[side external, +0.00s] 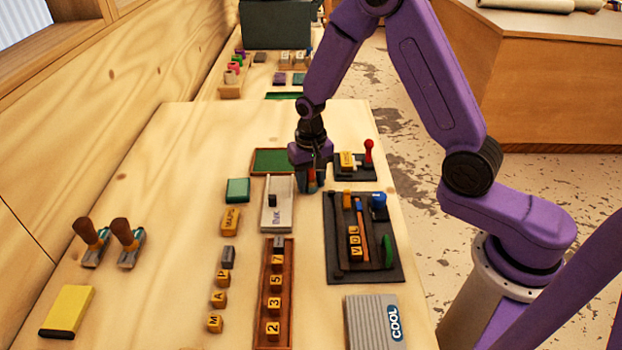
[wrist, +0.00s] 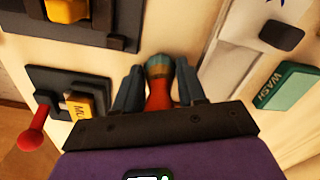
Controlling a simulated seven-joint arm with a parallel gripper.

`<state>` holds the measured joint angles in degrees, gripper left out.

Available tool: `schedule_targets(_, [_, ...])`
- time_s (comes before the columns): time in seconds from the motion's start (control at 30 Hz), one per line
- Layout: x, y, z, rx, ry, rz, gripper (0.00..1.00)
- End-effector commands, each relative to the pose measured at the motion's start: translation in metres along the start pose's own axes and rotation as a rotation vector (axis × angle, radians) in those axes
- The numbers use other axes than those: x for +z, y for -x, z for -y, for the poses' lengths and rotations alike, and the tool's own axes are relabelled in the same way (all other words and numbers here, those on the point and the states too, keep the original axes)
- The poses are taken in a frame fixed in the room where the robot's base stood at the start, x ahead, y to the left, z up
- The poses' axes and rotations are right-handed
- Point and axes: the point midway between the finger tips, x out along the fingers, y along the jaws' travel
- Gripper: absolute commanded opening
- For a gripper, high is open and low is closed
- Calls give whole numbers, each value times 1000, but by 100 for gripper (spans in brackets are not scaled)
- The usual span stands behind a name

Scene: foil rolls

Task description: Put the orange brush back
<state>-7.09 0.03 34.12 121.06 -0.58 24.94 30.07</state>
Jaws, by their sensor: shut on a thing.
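The orange brush (wrist: 158,95) is between my gripper's fingers in the wrist view. Its body is orange-red, with a tan and teal end. In the side view only a small orange bit of it shows between the fingers. My gripper (side external: 312,183) is shut on it, pointing down above the table, just left of the small black holder. It also shows in the wrist view (wrist: 158,84). The brush's lower end is partly hidden, and I cannot tell whether it touches the table.
The small black holder (side external: 352,177) bears a yellow block and a red-knobbed handle (side external: 368,152). A dark tray (side external: 392,274) of tools lies nearer.

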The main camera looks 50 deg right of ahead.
Motion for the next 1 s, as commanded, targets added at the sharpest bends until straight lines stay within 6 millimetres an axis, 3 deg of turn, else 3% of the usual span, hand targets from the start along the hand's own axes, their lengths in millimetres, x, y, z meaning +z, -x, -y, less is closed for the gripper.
schedule_targets(0.3, [0, -3, 0, 1, 0, 1, 0])
schedule_targets(0.33, [0, -3, 0, 0, 0, 0, 50])
schedule_targets(0.77, [0, 3, 0, -1, 0, -1, 51])
schedule_targets(1.0, [-1, 39, 1, -3, 0, -5, 51])
